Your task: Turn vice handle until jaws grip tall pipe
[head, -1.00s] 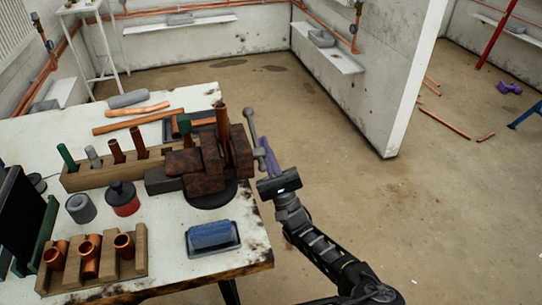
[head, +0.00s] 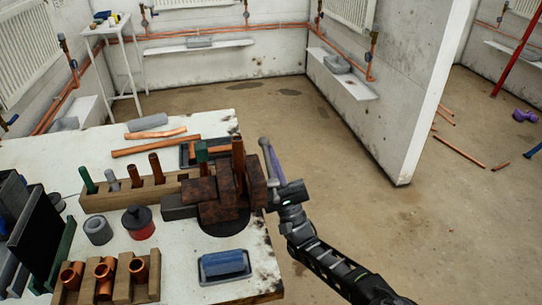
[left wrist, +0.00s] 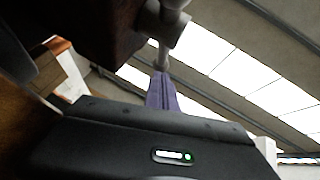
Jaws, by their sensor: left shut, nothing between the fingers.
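The rusty brown vice (head: 215,205) is mounted at the table's right edge. The tall copper pipe (head: 238,158) stands upright at its jaws; I cannot tell whether they touch it. The grey vice handle (head: 263,144) is on the vice's right side, partly hidden by my gripper. My left gripper (head: 270,155) has purple fingers, which are shut and empty beside the handle. In the left wrist view, the fingers (left wrist: 162,92) point up towards the grey handle (left wrist: 160,48), close to its end; contact is unclear. My right gripper is not in view.
The white table (head: 185,265) carries a wooden pipe rack (head: 150,192), a blue block on a tray (head: 225,264), a red-and-black pot (head: 138,222) and loose copper pipes (head: 155,146). A partition wall (head: 400,90) stands beyond. The floor right of the table is open.

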